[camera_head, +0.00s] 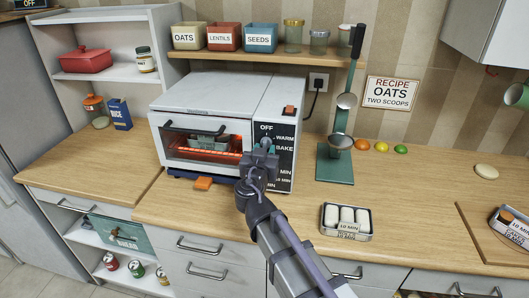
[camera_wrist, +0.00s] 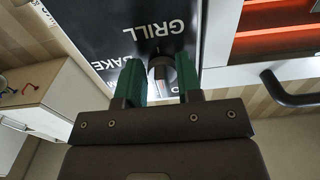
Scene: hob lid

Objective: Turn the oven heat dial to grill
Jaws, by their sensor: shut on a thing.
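The white toaster oven (camera_head: 215,95) stands on the counter, its window glowing orange. Its black control panel (camera_head: 285,150) is on the right side of the front, with OFF, WARM and BAKE readable. My gripper (camera_head: 264,150) is in front of this panel and covers part of it. In the wrist view my gripper (camera_wrist: 160,84) has its green fingers on either side of the dark heat dial (camera_wrist: 160,66) and is shut on it. I cannot tell where the dial points.
A tray of white rolls (camera_head: 346,222) and a green stand (camera_head: 335,165) are to the right. The oven door handle (camera_wrist: 290,92) is close to my gripper.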

